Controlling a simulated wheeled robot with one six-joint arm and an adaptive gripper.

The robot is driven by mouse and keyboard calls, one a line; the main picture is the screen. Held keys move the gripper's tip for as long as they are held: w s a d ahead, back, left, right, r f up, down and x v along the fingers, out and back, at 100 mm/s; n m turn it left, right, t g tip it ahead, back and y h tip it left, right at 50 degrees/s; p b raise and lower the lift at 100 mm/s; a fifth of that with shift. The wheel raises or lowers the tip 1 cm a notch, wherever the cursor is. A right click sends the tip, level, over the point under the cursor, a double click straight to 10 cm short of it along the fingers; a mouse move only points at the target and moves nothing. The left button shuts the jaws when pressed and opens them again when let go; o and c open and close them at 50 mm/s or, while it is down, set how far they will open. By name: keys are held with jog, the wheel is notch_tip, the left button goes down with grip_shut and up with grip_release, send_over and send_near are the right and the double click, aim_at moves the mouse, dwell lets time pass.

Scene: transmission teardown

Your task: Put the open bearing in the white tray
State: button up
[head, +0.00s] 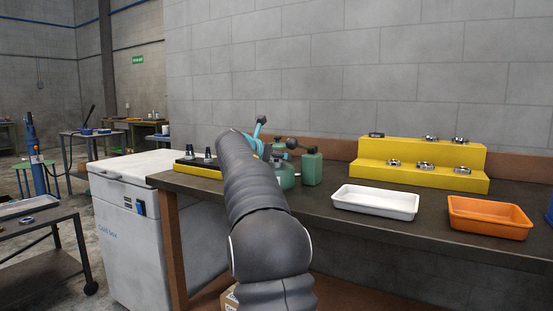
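The white tray (375,203) stands on the dark workbench (330,214) and looks empty. Several metal ring-shaped bearings sit on a yellow stepped stand (415,180) behind it. On the lower step are a left bearing (393,162), a middle one (425,166) and a right one (461,170). Two more, a left one (431,138) and a right one (459,140), are on the upper step. I cannot tell which is the open bearing. My dark arm reaches forward over the bench's left part, left of the white tray.
An orange tray (490,217) stands right of the white tray, with a blue bin (549,212) at the edge. Green containers (311,168) and teal equipment stand beside my arm. A white cold box (135,235) is at left.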

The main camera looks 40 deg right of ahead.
jog(key=shift+x, duration=1.1)
jog(key=shift+a, duration=0.1)
jog(key=c, duration=1.6)
jog(key=shift+r, duration=0.1)
notch_tip(320, 180, up, 9)
jog(key=shift+w+f, duration=0.1)
jog(key=shift+r, duration=0.45)
